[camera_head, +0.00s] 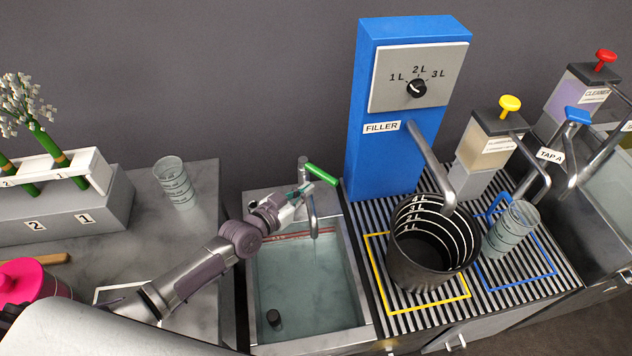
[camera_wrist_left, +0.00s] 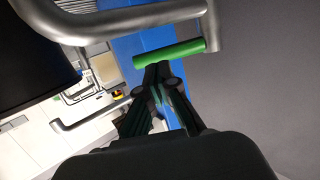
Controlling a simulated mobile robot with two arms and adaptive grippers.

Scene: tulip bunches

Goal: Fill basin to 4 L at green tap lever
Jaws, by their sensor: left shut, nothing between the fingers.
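The green tap lever (camera_head: 322,174) sits on a steel tap (camera_head: 311,210) at the back of the basin (camera_head: 250,285). The basin holds bluish water, with red lines on its back wall and a dark plug (camera_head: 273,318) at the bottom. A thin stream seems to run from the spout. My left gripper (camera_head: 303,190) is shut and empty just left of the lever. In the left wrist view the green lever (camera_wrist_left: 168,53) lies across the tips of my left gripper (camera_wrist_left: 157,68); I cannot tell whether they touch. My right gripper is not in view.
A blue filler (camera_head: 378,150) stands right of the basin. A dark bucket (camera_head: 405,265) and a clear graduated cup (camera_head: 510,228) stand on the striped grate. Another cup (camera_head: 175,182) is on the left counter. A second sink (camera_head: 612,190) is far right.

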